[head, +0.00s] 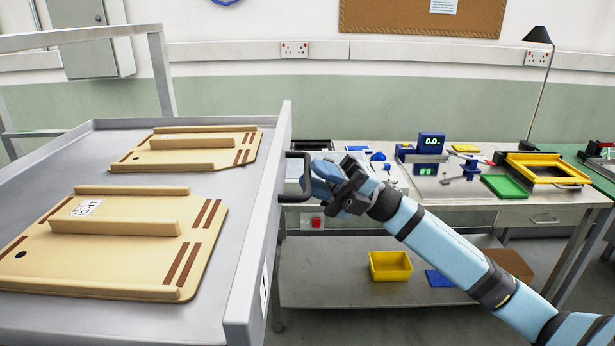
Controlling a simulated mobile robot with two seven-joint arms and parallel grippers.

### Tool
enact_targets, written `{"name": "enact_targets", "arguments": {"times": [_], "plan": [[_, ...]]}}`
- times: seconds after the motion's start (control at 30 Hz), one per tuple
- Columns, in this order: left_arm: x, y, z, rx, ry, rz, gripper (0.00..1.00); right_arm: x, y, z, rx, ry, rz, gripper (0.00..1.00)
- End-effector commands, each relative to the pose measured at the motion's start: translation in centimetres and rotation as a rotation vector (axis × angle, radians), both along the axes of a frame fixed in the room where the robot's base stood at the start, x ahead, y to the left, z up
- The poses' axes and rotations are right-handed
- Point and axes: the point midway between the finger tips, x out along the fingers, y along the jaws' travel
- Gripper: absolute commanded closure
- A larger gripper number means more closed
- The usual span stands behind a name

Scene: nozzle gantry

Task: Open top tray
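The top tray (247,262) is a large grey tray at the left of the head view, with a raised rim. Two tan boards with raised bars lie in it, a near board (60,250) and a far board (215,158). A dark handle (283,180) stands out from its right side wall. My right gripper (312,182) is at this handle, with its light blue fingers pointing left. The fingertips overlap the handle in the picture, and I cannot tell whether they are closed on it. My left gripper is not in view.
A workbench (460,196) behind holds a blue scale (430,143), a yellow frame (545,168) and a green tray (504,187). A yellow bin (390,266) sits on its lower shelf. A grey rail frame (160,75) rises behind the tray.

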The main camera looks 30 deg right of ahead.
Motion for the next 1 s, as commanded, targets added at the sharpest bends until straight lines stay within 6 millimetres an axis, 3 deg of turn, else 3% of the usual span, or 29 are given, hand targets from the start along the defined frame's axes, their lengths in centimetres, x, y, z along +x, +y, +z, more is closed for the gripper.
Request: {"name": "enact_targets", "arguments": {"times": [0.1,0.3,0.5,1.0], "plan": [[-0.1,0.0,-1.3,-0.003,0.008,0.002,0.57,-0.2,-2.4,-2.0,-0.002,0.006,-0.003,0.78],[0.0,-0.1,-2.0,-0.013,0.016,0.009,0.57,-0.8,-6.3,-4.2,-0.001,0.005,-0.002,0.78],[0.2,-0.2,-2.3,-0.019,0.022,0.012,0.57,-1.1,-8.9,-5.6,-0.001,0.002,-0.002,0.78],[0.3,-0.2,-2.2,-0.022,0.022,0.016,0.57,-1.3,-9.8,-5.9,0.0,0.0,-0.001,0.78]]}}
